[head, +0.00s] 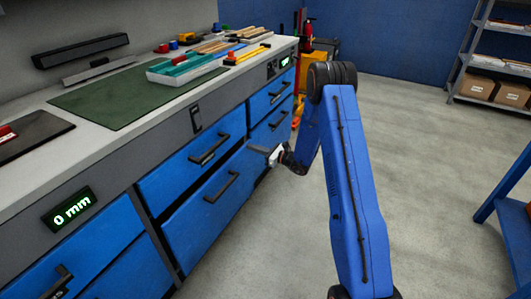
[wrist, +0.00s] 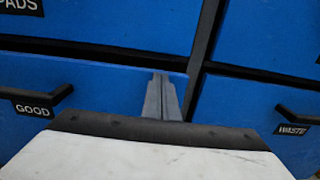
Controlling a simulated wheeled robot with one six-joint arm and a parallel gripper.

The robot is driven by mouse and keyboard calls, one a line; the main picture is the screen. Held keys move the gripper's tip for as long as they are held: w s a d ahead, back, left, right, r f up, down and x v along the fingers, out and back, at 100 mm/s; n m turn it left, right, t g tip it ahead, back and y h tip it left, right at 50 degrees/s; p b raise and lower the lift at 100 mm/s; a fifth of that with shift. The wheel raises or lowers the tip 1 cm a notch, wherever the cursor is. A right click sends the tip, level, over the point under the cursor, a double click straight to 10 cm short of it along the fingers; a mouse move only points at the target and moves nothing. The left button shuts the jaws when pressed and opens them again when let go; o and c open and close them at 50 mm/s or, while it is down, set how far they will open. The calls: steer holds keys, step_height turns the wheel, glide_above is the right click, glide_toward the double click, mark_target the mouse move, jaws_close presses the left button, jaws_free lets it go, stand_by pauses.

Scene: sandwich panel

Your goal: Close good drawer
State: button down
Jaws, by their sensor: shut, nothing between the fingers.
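The good drawer (head: 200,222) is the blue lower drawer in the middle of the bench in the head view. Its front stands out a little from the bench. In the wrist view its front (wrist: 95,92), with a black handle labelled GOOD (wrist: 36,108), has a dark gap above its top edge. My gripper (head: 275,156) is at the right end of this drawer front. In the wrist view my gripper (wrist: 162,80) is shut and empty, its fingertips over the front's upper right part. I cannot tell whether they touch it.
The PADS drawer (wrist: 110,22) is above, and the WASTE drawer (wrist: 245,112) is to the right. The bench top holds a green mat (head: 125,95), a tray (head: 187,68) and a dark plate (head: 30,135). Floor (head: 430,170) is clear to the right, with shelving (head: 480,60) beyond.

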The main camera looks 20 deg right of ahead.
steer(key=x, duration=0.3)
steer(key=shift+w+a+r, duration=0.15)
steer(key=shift+w+a, duration=0.05)
steer(key=shift+r, duration=0.1)
stand_by(0.3)
